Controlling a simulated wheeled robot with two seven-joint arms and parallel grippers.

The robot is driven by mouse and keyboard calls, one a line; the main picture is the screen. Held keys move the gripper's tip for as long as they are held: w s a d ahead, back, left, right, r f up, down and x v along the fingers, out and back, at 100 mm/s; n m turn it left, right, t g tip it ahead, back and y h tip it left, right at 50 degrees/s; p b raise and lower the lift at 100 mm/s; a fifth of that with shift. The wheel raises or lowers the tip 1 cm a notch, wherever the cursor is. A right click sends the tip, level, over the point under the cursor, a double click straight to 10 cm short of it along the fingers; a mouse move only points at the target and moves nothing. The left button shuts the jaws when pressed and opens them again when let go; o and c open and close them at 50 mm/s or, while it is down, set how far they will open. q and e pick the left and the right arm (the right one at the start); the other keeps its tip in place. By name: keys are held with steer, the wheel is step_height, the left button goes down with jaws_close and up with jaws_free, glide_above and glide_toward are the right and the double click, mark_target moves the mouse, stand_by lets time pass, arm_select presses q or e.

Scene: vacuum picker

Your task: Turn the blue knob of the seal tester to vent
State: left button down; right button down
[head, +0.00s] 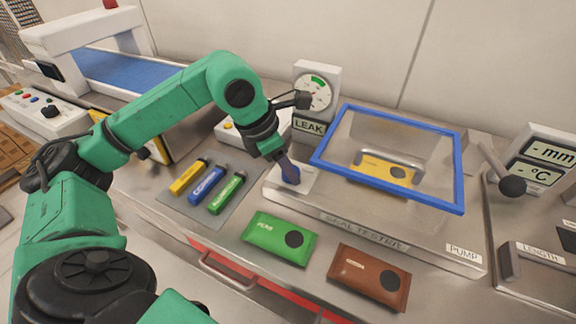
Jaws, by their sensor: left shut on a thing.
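The seal tester (340,213) is a pale metal box on the bench with a clear, blue-framed lid (387,207). A yellow packet (375,168) lies under the lid. The blue knob (291,174) is on the tester's left end, on a light plate. My left gripper (284,166) reaches down from above and is shut on the knob, hiding part of it. The knob's markings are too small or covered to read. A dial gauge (317,88) over a LEAK label stands behind the knob. My right gripper is not in view.
Green (271,239) and brown (362,278) packets lie in front of the tester. Yellow, blue and green tubes (207,187) lie on a grey mat at left. A black-knobbed lever (511,186) and readouts (545,155) stand at right. A blue conveyor (120,70) is at back left.

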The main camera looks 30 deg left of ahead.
arm_select(q)
steer(key=shift+w+r, duration=0.1)
steer(key=shift+c, duration=1.9)
jaws_free()
steer(key=p+v, duration=0.1)
steer(key=v, duration=1.3)
steer(key=shift+r, duration=0.2)
steer(key=shift+a, duration=0.15)
